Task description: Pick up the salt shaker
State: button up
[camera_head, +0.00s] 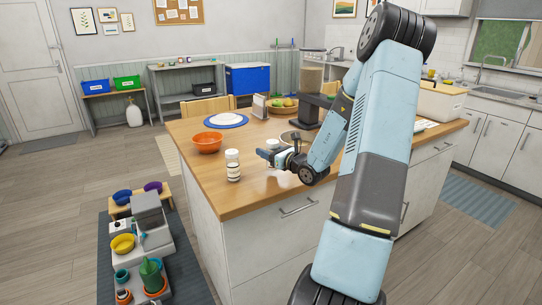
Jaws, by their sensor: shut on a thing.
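My gripper (266,154) is just above the near part of the wooden island top, pointing left. It is shut on a small pale thing (272,143), which seems to be the salt shaker. Only its whitish top shows above the fingers, and the fingers hide most of the rest. It looks upright, but I cannot tell whether it touches the counter. A white-capped jar with a label (233,166) stands upright to the left of my gripper, apart from it.
The island top (205,170) also bears an orange bowl (207,142), a plate on a blue mat (227,120), a fruit bowl (284,106) and a tall dispenser (310,80). Clear wood lies at the front left.

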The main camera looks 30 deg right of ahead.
jog(key=s+d+r, duration=0.8)
jog(key=d+r, duration=0.3)
jog(key=shift+s, duration=0.35)
